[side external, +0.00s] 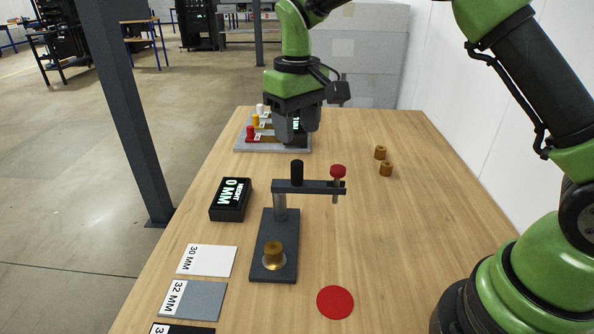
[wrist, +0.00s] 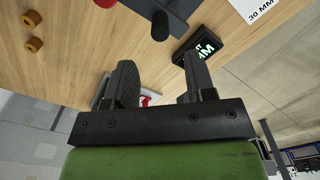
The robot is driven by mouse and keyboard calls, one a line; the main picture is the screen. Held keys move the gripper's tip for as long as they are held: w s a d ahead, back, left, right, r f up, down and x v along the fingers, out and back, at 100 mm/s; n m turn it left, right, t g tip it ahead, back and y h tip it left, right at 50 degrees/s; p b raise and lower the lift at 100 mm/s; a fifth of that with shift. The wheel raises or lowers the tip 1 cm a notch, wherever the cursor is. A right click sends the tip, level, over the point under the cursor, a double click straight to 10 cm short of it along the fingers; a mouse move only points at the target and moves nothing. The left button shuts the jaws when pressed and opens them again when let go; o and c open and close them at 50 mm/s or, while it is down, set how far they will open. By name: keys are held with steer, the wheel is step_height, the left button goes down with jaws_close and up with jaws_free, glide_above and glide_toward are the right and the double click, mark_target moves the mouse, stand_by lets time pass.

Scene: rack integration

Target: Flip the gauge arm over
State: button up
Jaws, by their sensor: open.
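The gauge arm (side external: 310,187) is a dark horizontal bar on a post above a dark base plate (side external: 268,230). The bar points right, off to the side of the base. A brass part (side external: 274,253) sits on the round seat at the base's near end. My gripper (side external: 296,138) is open and empty, pointing down beyond the gauge. In the wrist view its fingers (wrist: 158,88) are apart, and the black knob (wrist: 160,26) shows ahead of them.
A display (side external: 230,199) reading 0 MM lies left of the gauge. Cards (side external: 207,260) marked 30 MM and 32 MM and a black one lie front left. A red disc (side external: 335,302) is front right. Two brass parts (side external: 381,153) lie right. A grey tray (side external: 243,146) with coloured pieces is behind.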

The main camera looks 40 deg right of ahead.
mark_target(297, 162)
step_height(297, 162, down, 10)
steer(key=shift+r, duration=0.15)
stand_by(0.3)
jaws_close()
